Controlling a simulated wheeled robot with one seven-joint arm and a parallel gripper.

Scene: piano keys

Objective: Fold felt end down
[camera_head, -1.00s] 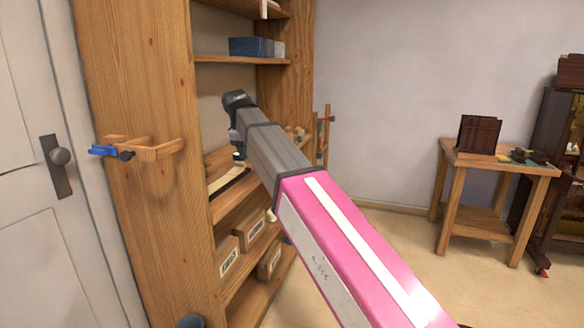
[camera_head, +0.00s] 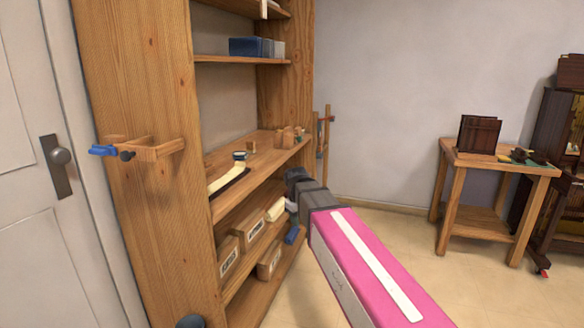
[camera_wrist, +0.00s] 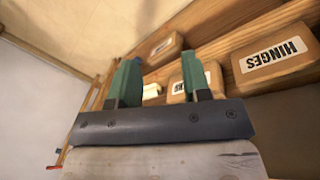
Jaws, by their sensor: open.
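A cream strip (camera_head: 228,177), likely the felt, lies along the front left of the middle shelf beside a dark strip (camera_head: 236,182). A small dark-sided block with a pale top (camera_head: 240,156) stands at the strip's far end. Whether an end of the strip is raised is too small to tell. My gripper is below and right of the strip, in front of the lower shelf; my arm hides most of its fingers in the head view. In the wrist view its green fingers (camera_wrist: 160,78) are apart, with nothing held between them. The wrist view does not show the strip.
Labelled boxes (camera_head: 228,256) stand on the lower shelves, one marked HINGES (camera_wrist: 272,62). A cream block (camera_head: 275,209) and a blue item (camera_head: 292,235) are near my gripper. Small wooden pieces (camera_head: 288,137) stand at the middle shelf's far end. A clamp (camera_head: 140,150) juts from the shelf side.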

